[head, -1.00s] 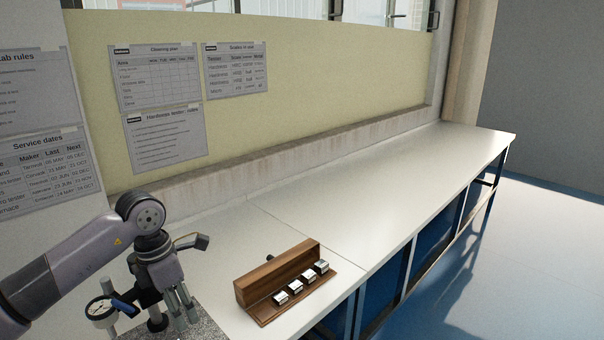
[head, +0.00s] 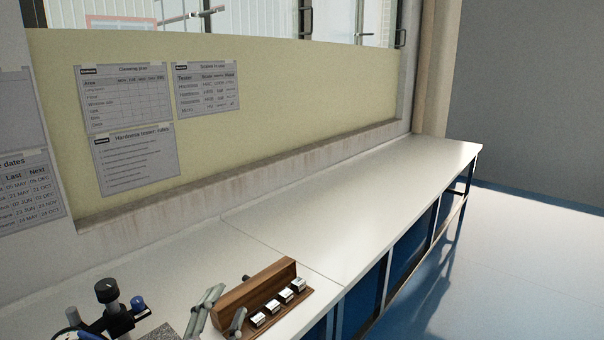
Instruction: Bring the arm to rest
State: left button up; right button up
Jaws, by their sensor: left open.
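My left gripper (head: 221,311) shows at the bottom edge. Only its grey fingers are in view, spread apart with nothing seen between them. They stand in front of the left end of the wooden block holder (head: 262,287), overlapping it in the picture; whether they touch it I cannot tell. The rest of my left arm is below the frame. My right gripper is not in view.
Several small metal blocks (head: 271,306) stand on the holder's front ledge. A stand with black and blue knobs (head: 107,291) and a granite plate is at the lower left. The white bench (head: 370,200) is clear toward the far right. Blue floor lies beyond.

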pick_arm(q)
jog(key=s+a+f+n+g+y, duration=0.3)
jog(key=s+f+n+g, duration=0.15)
jog(key=f, duration=0.35)
jog(key=s+a+f+n+g+y, duration=0.25)
jog(key=s+a+f, duration=0.2)
jog(key=f, duration=0.35)
jog(key=s+f+n+g+h, duration=0.1)
jog(key=s+f+g, duration=0.2)
jog(key=s, duration=0.3)
jog(key=s+d+f+n+g, duration=0.1)
jog(key=s+f+n+g, duration=0.2)
jog(key=s, duration=0.4)
jog(key=s+f+g+h, duration=0.1)
jog(key=s+f+g, duration=0.25)
jog(key=s, duration=0.25)
notch_tip(320, 180, down, 26)
jog(key=s+a+f+g, duration=0.2)
jog(key=s+a+f, duration=0.1)
jog(key=s+f, duration=1.3)
jog(key=shift+s+f+m+y, duration=0.25)
jog(key=shift+s+m+y, duration=0.15)
jog(key=shift+s, duration=0.35)
